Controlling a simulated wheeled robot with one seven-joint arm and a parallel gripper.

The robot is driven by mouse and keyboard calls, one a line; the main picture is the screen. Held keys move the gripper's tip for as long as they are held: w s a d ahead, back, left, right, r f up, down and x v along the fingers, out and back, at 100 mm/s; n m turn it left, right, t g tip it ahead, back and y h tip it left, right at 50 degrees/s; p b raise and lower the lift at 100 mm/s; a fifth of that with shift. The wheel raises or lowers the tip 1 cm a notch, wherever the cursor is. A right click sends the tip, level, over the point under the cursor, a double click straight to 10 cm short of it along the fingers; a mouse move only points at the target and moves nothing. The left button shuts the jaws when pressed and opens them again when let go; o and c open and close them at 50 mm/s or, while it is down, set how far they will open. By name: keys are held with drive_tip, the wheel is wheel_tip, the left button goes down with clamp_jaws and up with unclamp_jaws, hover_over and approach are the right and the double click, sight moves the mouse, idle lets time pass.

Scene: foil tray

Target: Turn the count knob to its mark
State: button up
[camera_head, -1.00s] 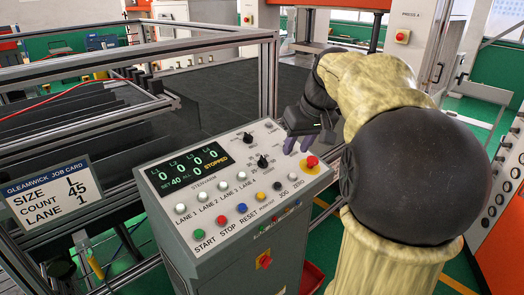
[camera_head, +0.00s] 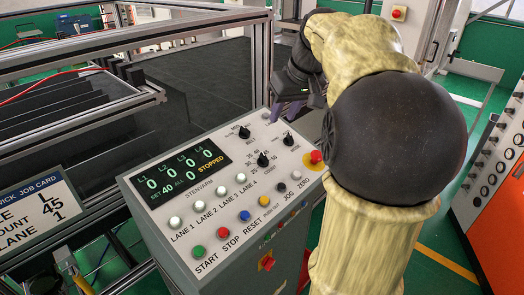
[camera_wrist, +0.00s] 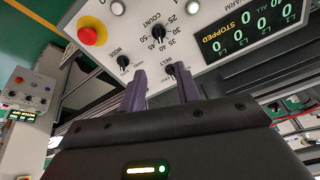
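The count knob (camera_head: 263,160) is a black dial on the sloped grey control panel (camera_head: 160,195). It also shows in the wrist view (camera_wrist: 158,32), ringed by numbers including 35, 40, 45 and 50; its pointer is too small to read surely. The job card (camera_head: 32,212) at left shows size L, count 45, lane 1. My gripper (camera_head: 288,108) hangs over the panel's back edge, apart from the count knob. In the wrist view its purple fingers (camera_wrist: 160,80) are spread and empty, with the belt knob beyond them.
The mode knob (camera_head: 288,139) and belt knob (camera_head: 244,132) sit close to the count knob. A red stop button (camera_head: 316,157) is at the panel's right edge. Lane and coloured push buttons (camera_head: 245,216) line the front. A metal frame (camera_head: 261,60) stands behind.

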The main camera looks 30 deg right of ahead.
sight(265, 156)
drive_tip(key=shift+s, duration=0.2)
drive_tip(key=shift+f, duration=0.1)
drive_tip(key=p+x, duration=0.2)
drive_tip(key=x, duration=0.6)
drive_tip(key=p+x, duration=0.2)
drive_tip(key=x, duration=0.7)
drive_tip(key=shift+w+f, duration=0.1)
drive_tip(key=shift+w, duration=0.2)
drive_tip(key=shift+s+d, duration=0.1)
drive_tip(key=shift+s, duration=0.05)
clamp_jaws()
